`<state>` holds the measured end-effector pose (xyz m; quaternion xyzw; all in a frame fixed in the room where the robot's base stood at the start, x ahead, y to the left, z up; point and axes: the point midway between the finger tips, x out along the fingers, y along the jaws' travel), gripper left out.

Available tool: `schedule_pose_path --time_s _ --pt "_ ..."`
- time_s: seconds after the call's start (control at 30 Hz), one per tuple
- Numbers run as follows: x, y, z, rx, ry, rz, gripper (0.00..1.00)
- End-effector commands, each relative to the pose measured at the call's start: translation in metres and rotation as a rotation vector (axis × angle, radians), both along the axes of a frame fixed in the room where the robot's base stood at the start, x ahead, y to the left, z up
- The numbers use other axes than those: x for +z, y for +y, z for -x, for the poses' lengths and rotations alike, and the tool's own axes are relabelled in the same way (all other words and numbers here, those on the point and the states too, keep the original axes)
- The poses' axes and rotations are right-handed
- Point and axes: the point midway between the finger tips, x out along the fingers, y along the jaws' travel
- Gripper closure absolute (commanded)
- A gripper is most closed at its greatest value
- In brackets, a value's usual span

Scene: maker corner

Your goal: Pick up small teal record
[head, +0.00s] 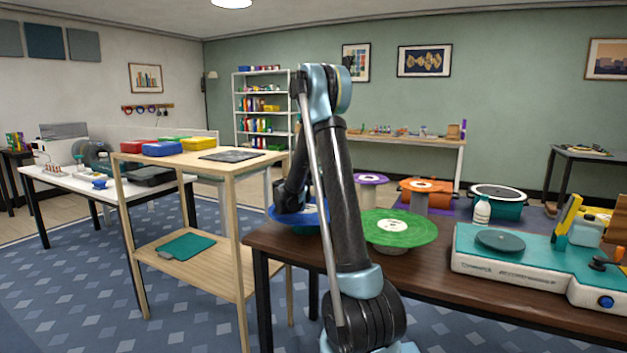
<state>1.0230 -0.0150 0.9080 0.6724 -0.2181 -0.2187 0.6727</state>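A small dark teal record (500,240) lies flat on the top of a teal and white machine (530,262) at the right of the dark wooden table. Nothing covers the record. My gripper (286,208) hangs at the table's left end, over or in front of a blue disc (312,216), well to the left of the teal record. My arm hides part of the gripper. Its fingers are dark and small, so I cannot tell whether they are open or shut.
A large green disc (400,229) stands between my arm and the machine. Behind it are a purple disc (371,178), an orange disc (427,184), a white bottle (482,210) and a teal drum (509,211). A wooden shelf stand (205,272) is at left.

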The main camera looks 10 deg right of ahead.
Motion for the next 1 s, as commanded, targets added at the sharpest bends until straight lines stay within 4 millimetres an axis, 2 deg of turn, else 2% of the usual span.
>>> schedule_pose_path --time_s 0.03,0.17,0.43,0.7,1.0 --pt "0.000 0.000 0.000 0.000 0.000 0.000 0.85" --pt "0.000 0.000 0.000 0.000 0.000 0.000 1.00" --pt "0.002 0.000 0.000 0.000 0.000 0.000 1.00" --pt "0.025 0.000 0.000 0.000 0.000 0.000 1.00" --pt "0.027 0.003 0.004 0.000 0.000 0.000 1.00"
